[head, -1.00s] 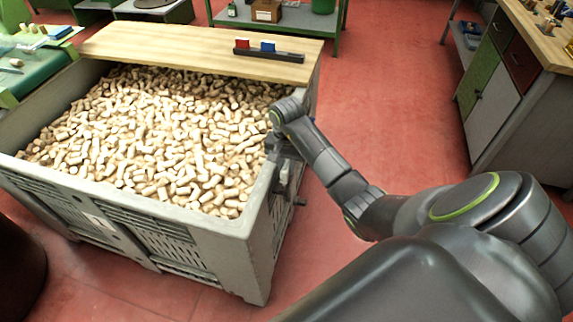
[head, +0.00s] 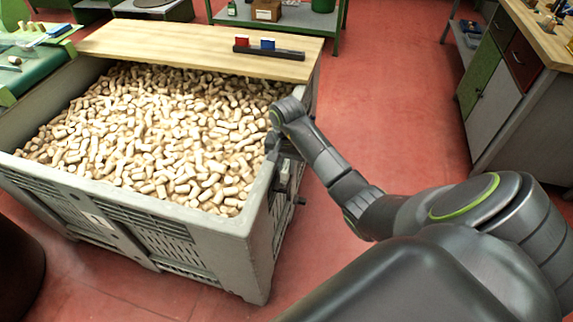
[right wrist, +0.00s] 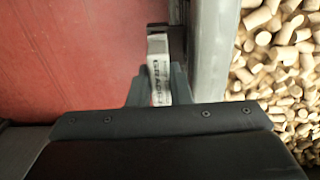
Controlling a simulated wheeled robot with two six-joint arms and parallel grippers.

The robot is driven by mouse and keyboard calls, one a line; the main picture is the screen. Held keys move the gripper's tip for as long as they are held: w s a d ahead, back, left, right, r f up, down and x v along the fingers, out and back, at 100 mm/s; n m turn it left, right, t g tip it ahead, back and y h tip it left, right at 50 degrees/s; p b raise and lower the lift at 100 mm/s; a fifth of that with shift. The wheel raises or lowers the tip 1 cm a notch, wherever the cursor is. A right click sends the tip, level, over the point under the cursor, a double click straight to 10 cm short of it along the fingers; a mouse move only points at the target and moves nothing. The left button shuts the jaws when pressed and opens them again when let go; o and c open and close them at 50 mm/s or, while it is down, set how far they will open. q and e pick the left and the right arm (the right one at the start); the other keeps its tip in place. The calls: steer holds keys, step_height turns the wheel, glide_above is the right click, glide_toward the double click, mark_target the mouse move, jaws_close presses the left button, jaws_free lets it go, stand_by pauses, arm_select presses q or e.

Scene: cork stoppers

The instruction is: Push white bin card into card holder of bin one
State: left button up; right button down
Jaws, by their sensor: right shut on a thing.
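The white card (right wrist: 158,72), with dark lettering that reads like "GRADE", stands between the two fingers of my right gripper (right wrist: 157,85) in the right wrist view. The gripper is shut on it, beside the grey bin's wall. A dark piece (right wrist: 177,40) lies at the card's far end, against the wall; I cannot tell whether the card is inside it. In the head view the right gripper (head: 283,180) is at the right outer side of the grey bin (head: 195,228) full of corks; the card is hard to make out there. My left gripper is out of view.
A wooden board (head: 190,48) spans the bin's far end and carries a dark rack (head: 270,53) with a red and a blue card. A workbench (head: 520,95) stands at the right. Red floor between bench and bin is clear.

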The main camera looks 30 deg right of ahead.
steer(key=shift+f+b, duration=0.95)
steer(key=shift+f, duration=0.05)
stand_by(0.7)
steer(key=c, duration=1.3)
jaws_free()
steer(key=shift+o, duration=0.2)
steer(key=shift+r, duration=0.1)
step_height(320, 180, up, 6)
steer(key=shift+f+p, duration=0.15)
steer(key=shift+p, duration=0.35)
step_height(320, 180, up, 12)
steer(key=p, duration=1.1)
steer(key=shift+f, duration=0.25)
